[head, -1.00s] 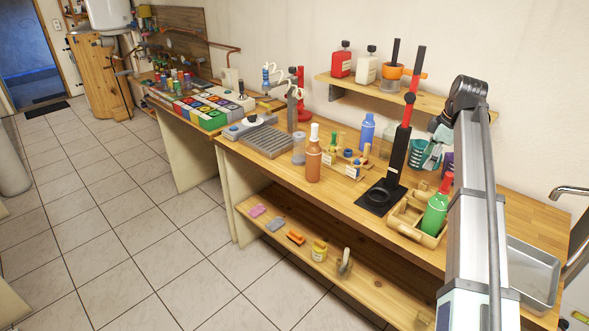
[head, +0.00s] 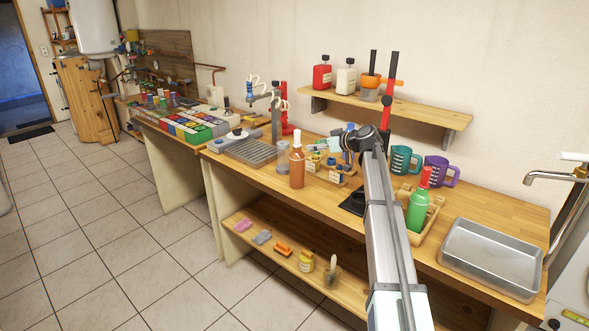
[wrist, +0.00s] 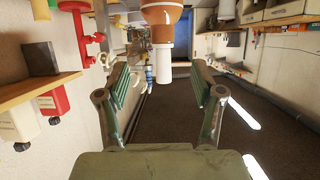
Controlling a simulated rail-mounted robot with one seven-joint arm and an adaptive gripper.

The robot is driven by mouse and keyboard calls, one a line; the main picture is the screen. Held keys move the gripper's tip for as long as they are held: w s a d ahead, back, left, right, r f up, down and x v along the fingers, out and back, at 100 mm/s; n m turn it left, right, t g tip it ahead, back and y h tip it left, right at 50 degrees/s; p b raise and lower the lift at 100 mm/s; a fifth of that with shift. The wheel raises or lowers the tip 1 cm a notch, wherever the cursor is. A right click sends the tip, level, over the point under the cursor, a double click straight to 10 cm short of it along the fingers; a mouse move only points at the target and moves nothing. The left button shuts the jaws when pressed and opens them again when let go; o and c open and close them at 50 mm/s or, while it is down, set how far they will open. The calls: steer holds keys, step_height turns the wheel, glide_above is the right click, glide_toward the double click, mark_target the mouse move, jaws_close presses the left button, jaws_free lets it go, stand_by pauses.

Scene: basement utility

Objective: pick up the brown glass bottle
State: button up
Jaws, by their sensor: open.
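The brown glass bottle (head: 297,167) stands upright near the front edge of the workbench, with a white cap on top. In the wrist view the bottle (wrist: 163,16) shows at the top middle, upside down, its base cut off by the frame edge. My gripper (wrist: 160,84) is open and empty, with its two green-padded fingers apart. The bottle lies beyond the fingertips, roughly in line with the gap, and they do not touch it. In the head view my gripper is small and partly hidden behind my wrist, to the right of the bottle.
A small rack of bottles (head: 334,171) stands just right of the brown bottle. A grey tray (head: 250,151) lies behind left. A green bottle (head: 417,210) stands in a wooden crate. A wall shelf (head: 415,109) holds red and white bottles. A metal pan (head: 490,258) sits at right.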

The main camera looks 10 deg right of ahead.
mark_target(297, 148)
steer(key=p+x, duration=0.2)
steer(key=x, duration=0.5)
steer(key=shift+a, duration=0.15)
steer(key=p+x, duration=0.2)
steer(key=x, duration=0.1)
steer(key=shift+a+f, duration=0.1)
steer(key=shift+f, duration=0.1)
steer(key=shift+w+a+f, duration=0.2)
steer(key=shift+f, duration=0.05)
steer(key=shift+r, duration=0.1)
jaws_close()
